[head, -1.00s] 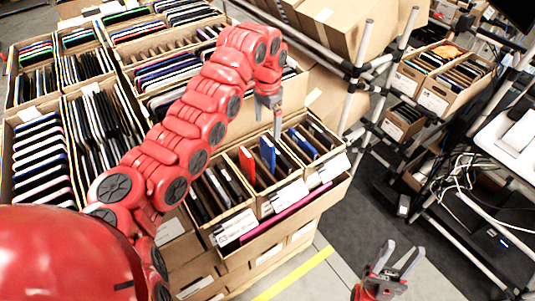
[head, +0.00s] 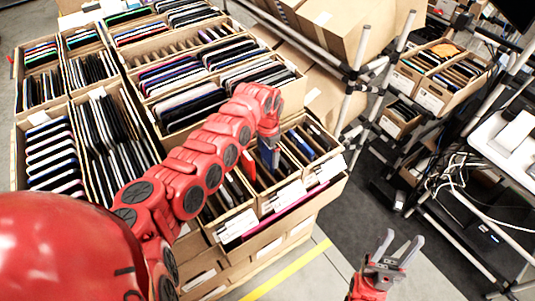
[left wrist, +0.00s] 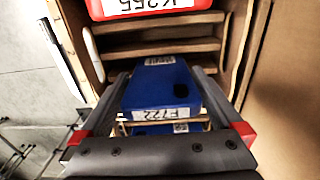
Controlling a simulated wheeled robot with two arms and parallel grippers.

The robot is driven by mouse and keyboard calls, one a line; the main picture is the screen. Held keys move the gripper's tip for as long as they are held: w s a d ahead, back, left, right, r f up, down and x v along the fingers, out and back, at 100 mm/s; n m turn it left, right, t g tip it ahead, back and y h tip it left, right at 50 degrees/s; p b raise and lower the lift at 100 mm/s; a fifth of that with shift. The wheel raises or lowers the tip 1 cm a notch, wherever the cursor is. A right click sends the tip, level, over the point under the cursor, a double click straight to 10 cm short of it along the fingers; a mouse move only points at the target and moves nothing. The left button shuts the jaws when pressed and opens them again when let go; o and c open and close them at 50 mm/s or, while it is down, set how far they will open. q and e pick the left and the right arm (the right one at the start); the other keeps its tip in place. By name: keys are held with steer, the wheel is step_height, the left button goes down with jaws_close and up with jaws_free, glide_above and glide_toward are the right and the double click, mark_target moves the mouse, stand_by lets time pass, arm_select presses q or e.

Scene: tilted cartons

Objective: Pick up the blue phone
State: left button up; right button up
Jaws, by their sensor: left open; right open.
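The blue phone (head: 271,157) stands on edge in a slot of a tilted carton. My left gripper (head: 270,142) is right above it in the head view and hides its upper part. In the left wrist view the blue phone (left wrist: 163,84), with white labels, lies between the two open fingers. I cannot tell whether they touch it. My right gripper (head: 398,245) is open and empty, low over the floor, away from the cartons.
A red phone (left wrist: 150,8) stands in the same carton row, beyond cardboard dividers. Another blue item (head: 301,143) stands in the carton to the right. Large cartons of dark devices (head: 105,130) lie at the left. A pipe rack (head: 350,100) is behind on the right.

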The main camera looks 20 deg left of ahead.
arm_select(q)
steer(key=shift+a+f, duration=0.1)
steer(key=shift+f, duration=0.1)
steer(key=c, duration=1.1)
steer(key=shift+r, duration=0.2)
steer(key=shift+w+r+b, duration=0.1)
steer(key=shift+r+b, duration=0.2)
steer(key=shift+b, duration=0.1)
step_height(320, 180, up, 8)
steer(key=b, duration=0.4)
steer(key=shift+r, duration=0.6)
steer(key=shift+r, duration=0.7)
